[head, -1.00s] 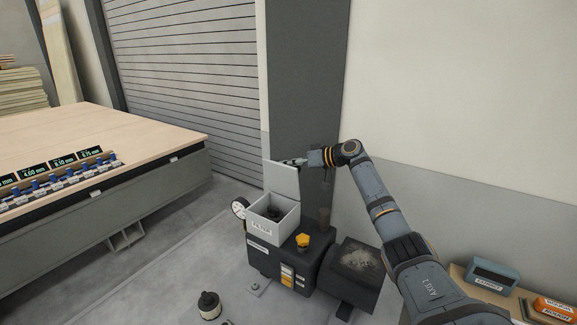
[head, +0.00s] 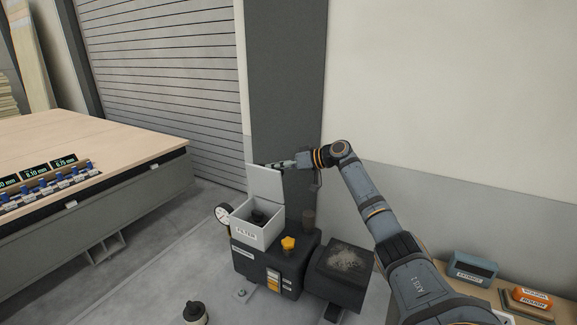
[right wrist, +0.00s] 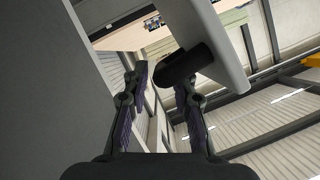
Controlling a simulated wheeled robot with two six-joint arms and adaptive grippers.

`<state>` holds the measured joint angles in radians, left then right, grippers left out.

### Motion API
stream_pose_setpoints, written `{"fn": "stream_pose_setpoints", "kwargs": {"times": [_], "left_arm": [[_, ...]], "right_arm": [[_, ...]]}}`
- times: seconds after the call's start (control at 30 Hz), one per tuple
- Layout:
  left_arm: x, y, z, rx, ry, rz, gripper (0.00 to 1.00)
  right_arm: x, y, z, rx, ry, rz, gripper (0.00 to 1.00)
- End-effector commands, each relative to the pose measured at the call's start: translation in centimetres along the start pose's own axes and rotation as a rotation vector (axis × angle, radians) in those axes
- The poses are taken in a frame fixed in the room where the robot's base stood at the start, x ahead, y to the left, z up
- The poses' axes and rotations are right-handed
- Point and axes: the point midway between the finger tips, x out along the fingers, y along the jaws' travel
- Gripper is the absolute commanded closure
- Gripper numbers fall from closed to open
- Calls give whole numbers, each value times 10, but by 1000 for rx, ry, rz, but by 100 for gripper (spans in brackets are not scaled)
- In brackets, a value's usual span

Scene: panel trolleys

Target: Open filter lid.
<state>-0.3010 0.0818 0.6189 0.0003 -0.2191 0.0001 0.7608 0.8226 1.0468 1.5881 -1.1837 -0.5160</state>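The filter box (head: 258,235), a light grey box labelled FILTER, sits on the dark pump unit. Its lid (head: 265,186) stands raised, roughly upright, at the back of the box, and a dark round part shows inside. My right gripper (head: 277,165) is at the lid's top edge. In the right wrist view, the right gripper's fingers (right wrist: 163,84) are apart. The lid's dark handle (right wrist: 186,65) lies by the right-hand fingertip, not clearly gripped; the pale lid panel (right wrist: 217,45) is behind it. My left gripper is out of view.
The dark pump unit (head: 262,268) has a yellow knob (head: 288,243) and a gauge (head: 223,215). A black cylindrical part (head: 195,313) stands on the floor in front. A side table (head: 440,270) is at right, a large wooden-topped bench (head: 90,150) at left. The wall is close behind.

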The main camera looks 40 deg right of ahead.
Motion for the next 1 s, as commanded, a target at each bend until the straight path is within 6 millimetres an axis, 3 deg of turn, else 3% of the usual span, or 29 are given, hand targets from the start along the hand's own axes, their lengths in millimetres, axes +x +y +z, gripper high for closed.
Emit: {"fn": "stream_pose_setpoints", "kwargs": {"times": [0.2, 0.4, 1.0], "left_arm": [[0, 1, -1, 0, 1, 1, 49], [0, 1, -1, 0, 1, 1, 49], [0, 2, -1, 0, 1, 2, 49]], "right_arm": [[-56, 2, 2, -2, -8, 7, 74], [-90, 2, 2, -1, -7, 5, 74], [-98, 0, 1, 1, -3, 0, 74]]}}
